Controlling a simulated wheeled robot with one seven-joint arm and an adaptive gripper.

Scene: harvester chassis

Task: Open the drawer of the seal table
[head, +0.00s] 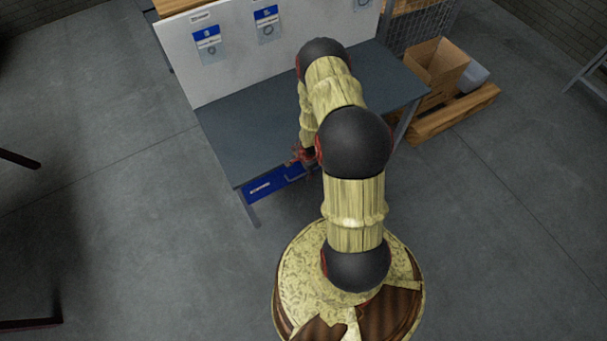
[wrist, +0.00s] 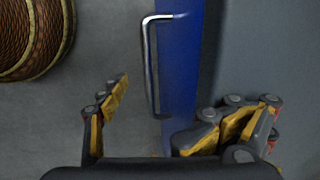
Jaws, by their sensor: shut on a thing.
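The seal table (head: 245,130) has a dark grey top and a blue drawer (head: 262,188) under its front edge. In the wrist view the blue drawer front (wrist: 179,65) runs from top to bottom, with a silver bar handle (wrist: 148,65) on its left side. The exact contact is hard to see. In the head view my arm hides the drawer's right part, and the gripper (head: 304,155) is small at the front edge.
A white back panel (head: 235,60) with hanging bags stands behind the table top. A cardboard box (head: 436,66) sits on a wooden pallet (head: 455,112) to the right.

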